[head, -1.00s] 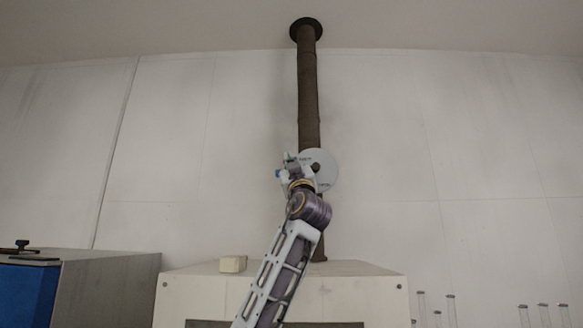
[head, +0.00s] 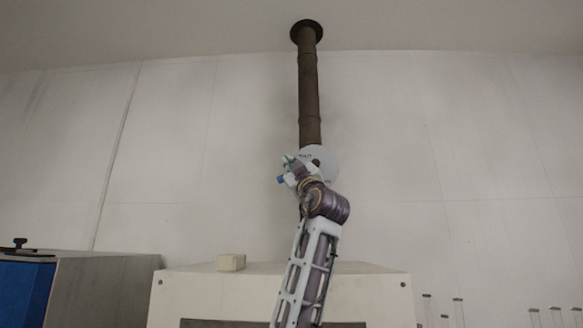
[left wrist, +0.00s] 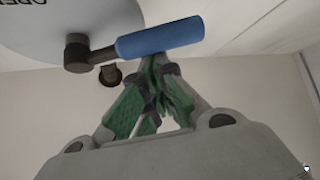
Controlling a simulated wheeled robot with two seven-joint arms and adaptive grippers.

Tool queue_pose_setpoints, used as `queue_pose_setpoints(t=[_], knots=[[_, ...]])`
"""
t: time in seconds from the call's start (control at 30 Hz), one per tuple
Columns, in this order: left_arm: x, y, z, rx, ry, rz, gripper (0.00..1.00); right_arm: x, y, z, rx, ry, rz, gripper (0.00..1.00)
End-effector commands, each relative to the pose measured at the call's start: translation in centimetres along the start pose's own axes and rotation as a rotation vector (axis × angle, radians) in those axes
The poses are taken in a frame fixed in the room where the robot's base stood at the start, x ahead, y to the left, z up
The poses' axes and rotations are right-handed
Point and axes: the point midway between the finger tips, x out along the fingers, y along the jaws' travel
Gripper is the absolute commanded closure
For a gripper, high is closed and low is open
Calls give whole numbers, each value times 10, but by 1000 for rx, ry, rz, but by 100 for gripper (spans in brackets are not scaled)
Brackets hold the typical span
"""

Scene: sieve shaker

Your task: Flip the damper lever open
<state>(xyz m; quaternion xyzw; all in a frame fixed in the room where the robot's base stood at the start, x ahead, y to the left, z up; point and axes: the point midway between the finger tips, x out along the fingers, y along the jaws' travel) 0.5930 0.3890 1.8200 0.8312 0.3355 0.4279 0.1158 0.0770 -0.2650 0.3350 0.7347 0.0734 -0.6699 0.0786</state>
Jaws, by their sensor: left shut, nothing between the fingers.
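A pale round disc (head: 325,158) with lettering sits at the dark vertical pipe (head: 309,95). In the left wrist view the disc (left wrist: 50,22) fills the upper left, its lettering upside down and cut off. The damper lever has a dark pivot (left wrist: 77,52) and a blue handle (left wrist: 160,37) pointing right there. A small blue part, apparently the handle (head: 281,180), shows left of the disc in the head view. My left gripper (head: 287,160) is shut and empty; its green fingertips (left wrist: 158,62) lie right at the handle's lower edge in the wrist view. Whether they touch is unclear. My right gripper is not in view.
The pipe rises to a dark ceiling collar (head: 306,31). Below stands a pale cabinet (head: 235,295) with a small cream block (head: 231,262) on top. A blue and grey box (head: 100,290) is at lower left, glass tubes (head: 458,312) at lower right.

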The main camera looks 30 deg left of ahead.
Motion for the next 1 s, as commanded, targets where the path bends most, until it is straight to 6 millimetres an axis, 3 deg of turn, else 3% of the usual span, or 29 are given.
queue_pose_setpoints(t=[0.33,1.0], knots=[[-12,-4,3,-114,-3,-117,100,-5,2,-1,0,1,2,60],[-36,0,25,-384,0,-402,100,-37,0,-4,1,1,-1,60]])
